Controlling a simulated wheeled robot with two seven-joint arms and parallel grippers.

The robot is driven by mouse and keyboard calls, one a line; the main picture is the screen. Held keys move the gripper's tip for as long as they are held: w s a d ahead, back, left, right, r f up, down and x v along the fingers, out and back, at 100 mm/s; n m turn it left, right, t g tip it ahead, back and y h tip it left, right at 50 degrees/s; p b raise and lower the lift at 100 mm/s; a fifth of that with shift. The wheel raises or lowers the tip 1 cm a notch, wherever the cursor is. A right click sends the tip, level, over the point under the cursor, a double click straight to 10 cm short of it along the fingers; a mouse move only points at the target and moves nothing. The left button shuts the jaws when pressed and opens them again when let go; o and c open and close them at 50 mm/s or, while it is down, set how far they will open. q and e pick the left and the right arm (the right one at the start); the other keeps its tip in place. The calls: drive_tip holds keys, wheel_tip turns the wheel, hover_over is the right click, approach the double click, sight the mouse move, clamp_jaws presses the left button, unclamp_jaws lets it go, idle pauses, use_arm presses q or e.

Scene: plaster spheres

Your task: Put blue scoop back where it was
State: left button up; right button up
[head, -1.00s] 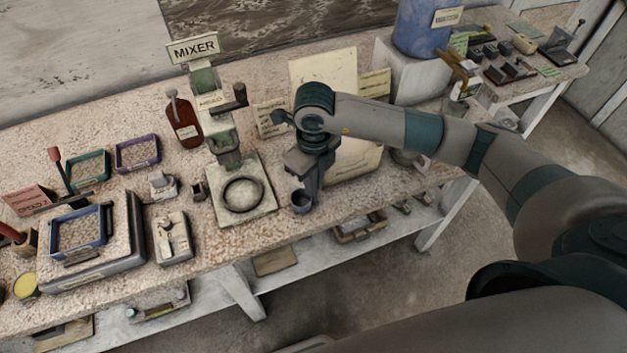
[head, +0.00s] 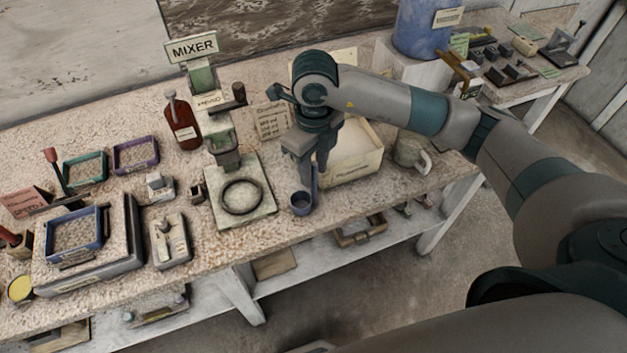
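The blue scoop (head: 300,204) has a small round cup and an upright handle. It hangs beneath my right gripper (head: 312,176), with its cup close to the bench's front edge, right of the mixer plate. The fingers look closed around the handle, though the grip is partly hidden by the wrist. I cannot tell whether the cup touches the bench. A cream open box (head: 352,172) with pale contents stands just right of the scoop, partly behind my wrist. My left gripper is out of view.
The mixer (head: 240,197) with a dark ring on its plate stands left of the scoop. A grey mug (head: 412,154) stands right of the box. A written card (head: 270,120) stands behind. A scale (head: 90,262) with a blue frame, a red bottle (head: 183,125) and coloured frames fill the left.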

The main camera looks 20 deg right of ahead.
drive_tip(key=shift+r+b, duration=0.6)
drive_tip(key=shift+r, duration=2.55)
